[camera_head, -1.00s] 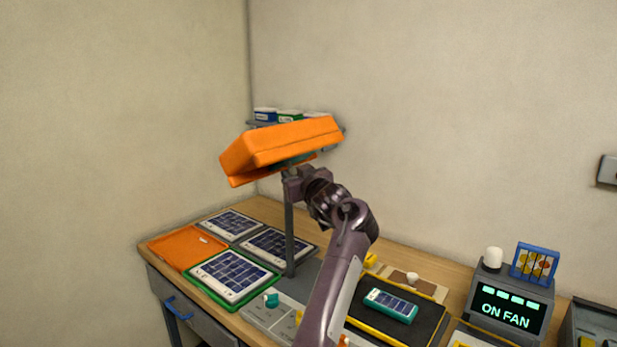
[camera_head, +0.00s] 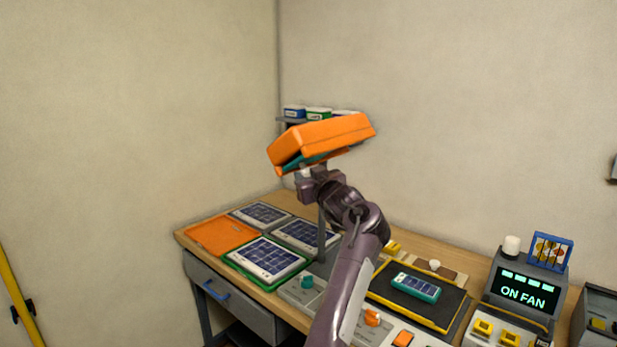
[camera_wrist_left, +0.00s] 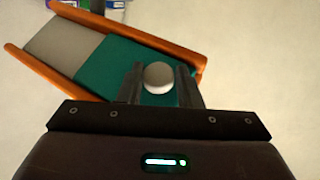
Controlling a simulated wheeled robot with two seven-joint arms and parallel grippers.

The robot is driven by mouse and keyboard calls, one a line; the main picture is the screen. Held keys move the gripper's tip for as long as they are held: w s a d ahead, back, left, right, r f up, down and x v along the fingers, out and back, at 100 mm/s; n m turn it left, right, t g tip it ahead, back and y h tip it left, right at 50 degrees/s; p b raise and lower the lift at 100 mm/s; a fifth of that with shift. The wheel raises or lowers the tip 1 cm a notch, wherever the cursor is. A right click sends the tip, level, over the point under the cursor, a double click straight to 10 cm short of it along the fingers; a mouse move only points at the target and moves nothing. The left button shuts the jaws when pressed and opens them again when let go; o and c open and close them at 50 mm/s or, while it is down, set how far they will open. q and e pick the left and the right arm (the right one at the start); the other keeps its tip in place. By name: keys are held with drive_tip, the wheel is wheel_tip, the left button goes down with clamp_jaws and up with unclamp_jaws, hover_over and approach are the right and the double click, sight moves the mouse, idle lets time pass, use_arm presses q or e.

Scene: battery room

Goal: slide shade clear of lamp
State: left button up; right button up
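The lamp (camera_head: 325,132) is a tilted orange housing on a grey post (camera_head: 321,235) above the bench. The shade is a teal panel (camera_head: 318,160) along its underside. In the left wrist view the teal shade (camera_wrist_left: 112,68) lies between two orange rails, with a pale grey panel (camera_wrist_left: 62,48) uncovered beside it. A white round knob (camera_wrist_left: 158,76) on the shade sits between my left gripper's fingers (camera_wrist_left: 160,85), which look closed around it. In the head view my left gripper (camera_head: 306,180) is under the housing's left part. My right gripper is out of view.
Several dark-blue panels in frames, one green-framed (camera_head: 268,259), lie on the bench's left. A teal device (camera_head: 416,287) rests on a black mat (camera_head: 440,314). A display reading ON FAN (camera_head: 523,291) stands at right. A small shelf (camera_head: 285,120) is behind the lamp.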

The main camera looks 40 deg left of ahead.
use_arm(q)
drive_tip(key=o, duration=0.4)
drive_tip(key=shift+s, duration=0.2)
drive_tip(key=b+v, duration=0.2)
drive_tip(key=v, duration=0.6)
drive_tip(key=shift+a+b, duration=0.1)
drive_tip(key=shift+b, duration=0.25)
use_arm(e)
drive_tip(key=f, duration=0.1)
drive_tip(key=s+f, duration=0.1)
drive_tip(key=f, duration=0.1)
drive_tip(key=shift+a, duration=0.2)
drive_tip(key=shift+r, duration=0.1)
